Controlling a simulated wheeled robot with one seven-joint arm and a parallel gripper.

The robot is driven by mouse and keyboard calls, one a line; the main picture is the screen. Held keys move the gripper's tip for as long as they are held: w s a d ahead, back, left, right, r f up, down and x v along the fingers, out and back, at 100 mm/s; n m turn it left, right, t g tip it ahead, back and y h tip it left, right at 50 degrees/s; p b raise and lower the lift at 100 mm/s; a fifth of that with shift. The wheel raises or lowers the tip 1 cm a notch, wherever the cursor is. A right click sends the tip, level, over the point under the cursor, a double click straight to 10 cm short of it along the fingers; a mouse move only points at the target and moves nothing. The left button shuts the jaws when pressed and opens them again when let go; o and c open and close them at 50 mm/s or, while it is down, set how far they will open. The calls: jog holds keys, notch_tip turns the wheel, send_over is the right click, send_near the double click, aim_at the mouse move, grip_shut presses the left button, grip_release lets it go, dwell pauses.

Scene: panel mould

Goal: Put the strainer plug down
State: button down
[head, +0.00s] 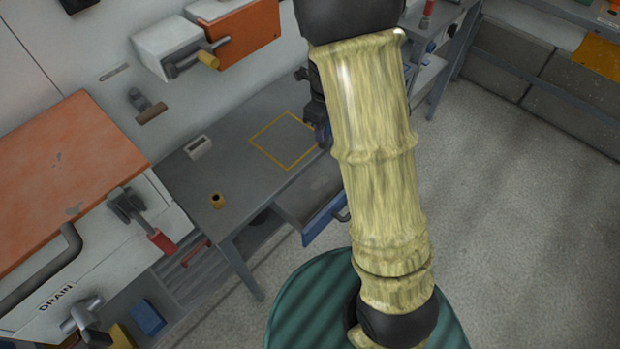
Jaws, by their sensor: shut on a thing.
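My gripper (318,122) shows only as a dark strip at the left edge of my arm, over the right part of the grey bench. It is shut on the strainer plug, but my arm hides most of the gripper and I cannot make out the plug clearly. A small blue patch shows at the gripper's lower end; I cannot tell whether it is finger or plug. A yellow square outline (268,153) is marked on the bench top (235,160), just left of the gripper. The visible part of the square is empty.
A small brass-coloured cup-like piece (217,201) and a pale block (198,147) stand on the bench. An open blue-fronted drawer (325,219) juts out below its front edge. An orange-topped unit (65,180) marked DRAIN stands left. Floor (510,210) at right is clear.

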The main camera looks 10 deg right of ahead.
jog(key=shift+s+m, duration=0.2)
jog(key=shift+m, duration=0.6)
jog(key=b, duration=0.3)
send_over(322, 183)
notch_tip(322, 183, down, 14)
jog(key=shift+r, duration=0.25)
jog(key=shift+f+b, duration=0.4)
jog(key=shift+f, duration=1.85)
jog(key=shift+f, duration=0.1)
jog(key=c, duration=1.1)
grip_release()
jog(key=shift+c, duration=0.2)
